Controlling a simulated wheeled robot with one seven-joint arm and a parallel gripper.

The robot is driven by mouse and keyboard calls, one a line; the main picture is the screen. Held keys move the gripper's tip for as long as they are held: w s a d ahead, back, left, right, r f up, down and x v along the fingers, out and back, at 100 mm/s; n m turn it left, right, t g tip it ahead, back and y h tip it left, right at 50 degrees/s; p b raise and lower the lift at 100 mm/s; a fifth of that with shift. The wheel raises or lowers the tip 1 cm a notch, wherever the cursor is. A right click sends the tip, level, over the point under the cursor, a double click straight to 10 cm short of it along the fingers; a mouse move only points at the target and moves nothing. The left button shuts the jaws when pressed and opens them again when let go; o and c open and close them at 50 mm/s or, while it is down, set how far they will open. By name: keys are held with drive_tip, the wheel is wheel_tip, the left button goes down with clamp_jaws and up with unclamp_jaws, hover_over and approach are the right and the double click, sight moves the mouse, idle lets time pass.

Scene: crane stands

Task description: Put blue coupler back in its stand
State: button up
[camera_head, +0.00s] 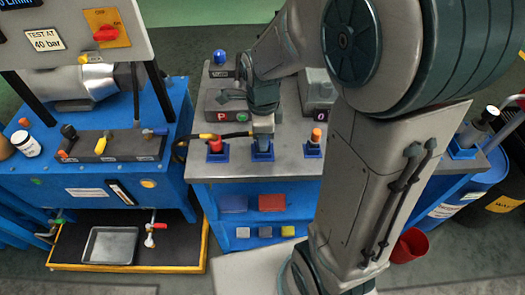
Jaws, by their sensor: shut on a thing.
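My gripper (263,128) points down over the middle blue stand (262,156) at the front of the grey worktop. It is shut on the blue coupler (263,143), which shows as a small dark blue-grey body just below the fingers. The coupler is upright and lined up with the stand. I cannot tell whether it is seated in the stand or just above it. A black hose with a yellow band (212,136) runs from the left toward my gripper.
A red coupler (215,146) stands in the left stand, and an orange-topped one (315,136) in the right stand. A grey box with buttons (226,101) and a blue-capped item (220,57) lie behind. My arm hides the worktop's right part. A metal tray (109,245) lies lower left.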

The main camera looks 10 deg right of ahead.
drive_tip(key=o, duration=1.1)
drive_tip(key=shift+f, duration=0.1)
drive_tip(key=shift+r+p, duration=2.2)
drive_tip(key=shift+r, duration=0.35)
wheel_tip(320, 180, up, 14)
drive_tip(key=shift+f+p, duration=0.1)
drive_tip(key=shift+p, duration=0.35)
